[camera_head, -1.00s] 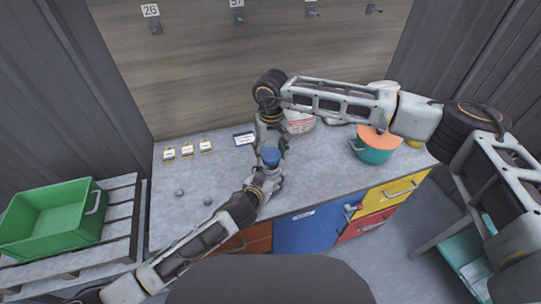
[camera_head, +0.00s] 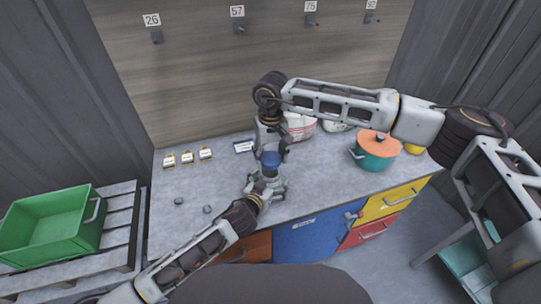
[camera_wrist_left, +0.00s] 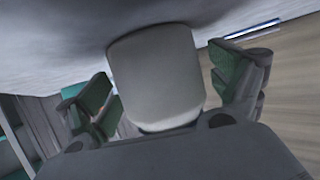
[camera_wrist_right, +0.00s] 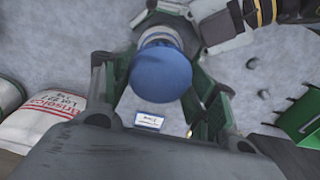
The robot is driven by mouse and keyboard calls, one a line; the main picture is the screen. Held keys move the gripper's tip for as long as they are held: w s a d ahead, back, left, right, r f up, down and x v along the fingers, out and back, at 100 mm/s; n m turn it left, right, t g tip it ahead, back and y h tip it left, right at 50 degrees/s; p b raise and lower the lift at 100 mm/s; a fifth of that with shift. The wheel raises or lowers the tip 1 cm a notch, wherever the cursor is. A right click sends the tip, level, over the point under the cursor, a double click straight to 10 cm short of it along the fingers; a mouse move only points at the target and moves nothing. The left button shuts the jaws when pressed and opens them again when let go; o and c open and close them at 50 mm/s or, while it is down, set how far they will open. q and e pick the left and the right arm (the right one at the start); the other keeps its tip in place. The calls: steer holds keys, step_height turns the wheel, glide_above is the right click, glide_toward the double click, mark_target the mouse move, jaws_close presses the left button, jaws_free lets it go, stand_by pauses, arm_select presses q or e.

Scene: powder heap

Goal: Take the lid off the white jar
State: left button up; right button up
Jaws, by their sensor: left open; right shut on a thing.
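The white jar (camera_wrist_left: 155,75) stands upright between the spread fingers of my left gripper (camera_wrist_left: 165,95) in the left wrist view. The gripper is open, with a visible gap on each side of the jar. In the head view my left gripper (camera_head: 267,185) is low around the jar, hiding much of it. My right gripper (camera_head: 271,153) comes from above and is shut on the blue lid (camera_head: 271,160). The lid is large between its fingers in the right wrist view (camera_wrist_right: 160,80). I cannot tell whether the lid still touches the jar.
A teal pot (camera_head: 376,158) with an orange lid and a printed white bag (camera_head: 300,126) stand to the right on the grey worktop (camera_head: 215,180). A green crate (camera_head: 50,228) sits beyond the left edge.

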arm_select(q)
steer(key=shift+v, duration=5.95)
steer(key=shift+a, duration=0.1)
steer(key=shift+s, duration=0.1)
